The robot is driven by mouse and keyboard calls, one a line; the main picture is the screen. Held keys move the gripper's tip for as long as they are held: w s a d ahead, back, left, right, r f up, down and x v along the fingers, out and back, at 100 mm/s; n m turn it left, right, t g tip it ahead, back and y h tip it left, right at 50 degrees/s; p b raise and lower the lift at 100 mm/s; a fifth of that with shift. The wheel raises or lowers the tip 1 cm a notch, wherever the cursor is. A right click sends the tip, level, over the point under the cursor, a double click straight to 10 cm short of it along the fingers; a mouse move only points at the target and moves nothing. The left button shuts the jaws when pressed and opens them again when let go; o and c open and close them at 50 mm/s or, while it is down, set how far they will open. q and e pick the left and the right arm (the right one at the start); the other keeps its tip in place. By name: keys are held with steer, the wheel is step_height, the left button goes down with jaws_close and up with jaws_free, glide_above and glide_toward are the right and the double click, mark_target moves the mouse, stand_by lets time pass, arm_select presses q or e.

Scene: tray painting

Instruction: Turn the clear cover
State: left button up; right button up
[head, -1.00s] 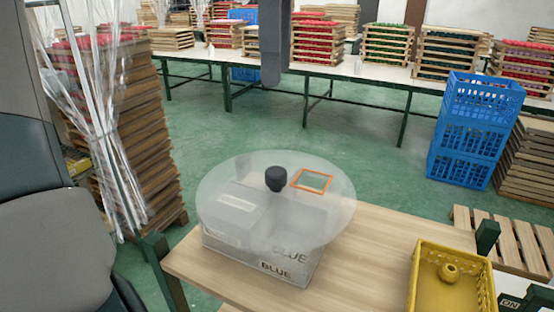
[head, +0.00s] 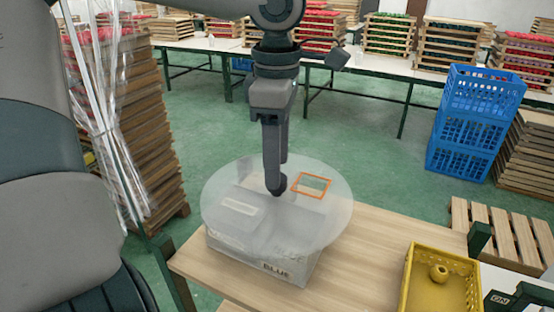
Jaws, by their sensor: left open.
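The clear cover (head: 325,225) is a round, frosted see-through disc lying over a grey box (head: 235,247) marked BLUE, on the wooden table. An orange-edged square window (head: 312,185) is in the cover, to the right of its middle. My left gripper (head: 275,188) points straight down at the middle of the cover, where the dark knob stands. The fingers hide most or all of the knob, and I cannot tell whether they touch it. The left gripper is open. My right gripper is not in view.
Blue crates (head: 470,125) are stacked on the floor behind. A plastic-wrapped tray stack (head: 150,130) stands at left. The table (head: 375,235) is bare between box and yellow crate.

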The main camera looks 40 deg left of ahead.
arm_select(q)
steer(key=shift+f, duration=1.05)
steer(key=shift+c, duration=0.6)
jaws_close()
